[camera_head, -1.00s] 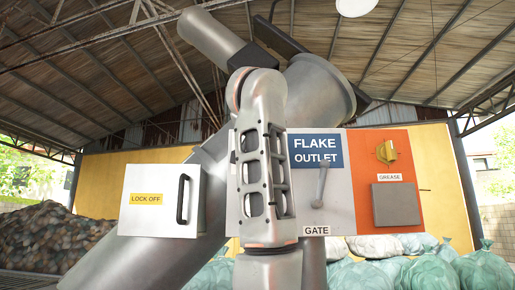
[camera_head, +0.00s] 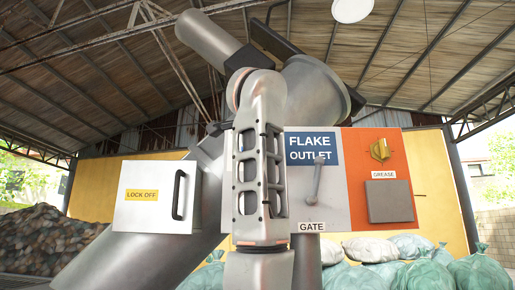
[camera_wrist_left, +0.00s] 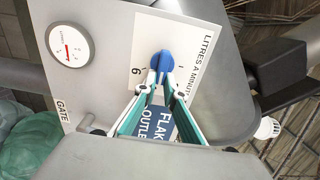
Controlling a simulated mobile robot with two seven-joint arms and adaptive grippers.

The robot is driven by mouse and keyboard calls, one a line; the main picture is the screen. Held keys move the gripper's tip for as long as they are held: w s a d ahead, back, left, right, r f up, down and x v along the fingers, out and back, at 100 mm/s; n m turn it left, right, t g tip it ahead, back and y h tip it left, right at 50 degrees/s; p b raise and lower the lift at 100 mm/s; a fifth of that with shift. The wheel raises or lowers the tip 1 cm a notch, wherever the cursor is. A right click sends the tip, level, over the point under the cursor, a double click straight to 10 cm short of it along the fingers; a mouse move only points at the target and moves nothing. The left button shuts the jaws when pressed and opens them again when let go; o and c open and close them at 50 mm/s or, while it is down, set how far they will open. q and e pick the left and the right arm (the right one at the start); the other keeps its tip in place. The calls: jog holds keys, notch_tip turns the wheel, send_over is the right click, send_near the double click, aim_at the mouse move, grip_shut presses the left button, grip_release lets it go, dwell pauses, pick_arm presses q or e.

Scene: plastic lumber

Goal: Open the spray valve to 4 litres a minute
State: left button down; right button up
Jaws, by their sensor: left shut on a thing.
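The blue valve knob (camera_wrist_left: 162,60) sits on a white plate lettered LITRES A MINUTE (camera_wrist_left: 182,45), with a 6 and a 1 readable beside it. My left gripper (camera_wrist_left: 163,76) is shut on the knob, a teal-lined finger on each side. The fingers cover part of the scale, so the set value cannot be read. A round white gauge (camera_wrist_left: 70,42) with a red needle is on the panel at upper left of the wrist view; its figures are too small to read. In the head view my arm hides the knob and gripper. My right gripper is not in view.
In the head view the grey gate lever (camera_head: 317,180) is right of my arm, below the FLAKE OUTLET sign (camera_head: 312,147). The LOCK OFF box (camera_head: 150,212) is on the left.

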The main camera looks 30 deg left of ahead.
pick_arm(q)
jog(key=shift+f+m, duration=0.15)
jog(key=shift+m, duration=0.65)
jog(key=c, duration=2.1)
grip_release()
jog(key=shift+c, duration=0.2)
jog(key=v, duration=0.7)
jog(key=shift+s, duration=0.25)
jog(key=shift+d+f, duration=0.1)
jog(key=shift+d, duration=0.05)
